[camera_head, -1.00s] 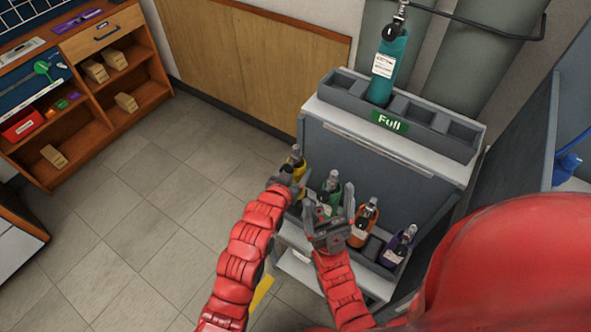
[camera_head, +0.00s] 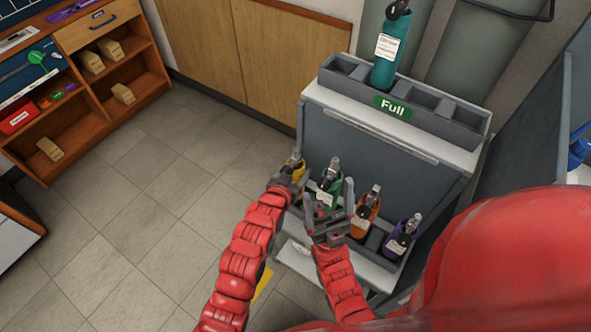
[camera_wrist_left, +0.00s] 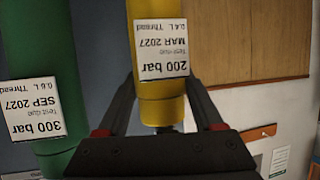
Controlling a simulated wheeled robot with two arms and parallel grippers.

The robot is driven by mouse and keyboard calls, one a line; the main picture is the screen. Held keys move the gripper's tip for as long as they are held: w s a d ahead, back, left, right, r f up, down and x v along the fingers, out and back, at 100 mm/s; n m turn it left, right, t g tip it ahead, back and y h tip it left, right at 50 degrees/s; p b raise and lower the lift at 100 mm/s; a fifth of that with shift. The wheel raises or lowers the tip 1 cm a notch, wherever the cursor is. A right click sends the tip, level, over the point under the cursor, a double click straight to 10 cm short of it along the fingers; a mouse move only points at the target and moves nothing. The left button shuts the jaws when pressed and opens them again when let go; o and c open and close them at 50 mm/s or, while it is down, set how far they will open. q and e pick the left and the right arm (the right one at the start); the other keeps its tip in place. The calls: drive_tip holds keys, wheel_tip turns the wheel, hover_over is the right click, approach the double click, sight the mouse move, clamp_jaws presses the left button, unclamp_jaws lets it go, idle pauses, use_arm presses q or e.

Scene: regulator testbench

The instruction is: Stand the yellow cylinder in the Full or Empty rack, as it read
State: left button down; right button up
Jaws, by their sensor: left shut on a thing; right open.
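The yellow cylinder (camera_head: 298,170) is at the left end of the lower rack (camera_head: 374,240), partly hidden by my left gripper (camera_head: 284,180). In the left wrist view, the yellow cylinder (camera_wrist_left: 158,85) is between the fingers of my left gripper (camera_wrist_left: 160,108), which is shut on it. Its label reads 200 bar, MAR 2027, upside down there. I cannot tell whether its base touches the rack. My right gripper (camera_head: 330,205) is open in front of a green cylinder (camera_head: 328,182). The Full rack (camera_head: 440,123), with a green sign, is on top of the cabinet.
A teal cylinder (camera_head: 385,58) stands in the Full rack; other slots there are empty. Orange (camera_head: 364,215) and purple (camera_head: 400,240) cylinders stand in the lower rack. The green cylinder, labelled 300 bar, is close beside the yellow one. Open floor (camera_head: 140,230) lies left.

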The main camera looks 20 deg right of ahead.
use_arm(q)
drive_tip(key=shift+f+b, duration=0.35)
drive_tip(key=shift+f, duration=0.1)
idle(0.7)
drive_tip(key=shift+c, duration=0.7)
unclamp_jaws()
drive_tip(key=shift+o, duration=0.7)
drive_tip(key=shift+f, duration=0.1)
drive_tip(key=p+v, duration=0.1)
drive_tip(key=v, duration=1.6)
drive_tip(key=shift+s, duration=0.15)
drive_tip(key=shift+a, duration=0.15)
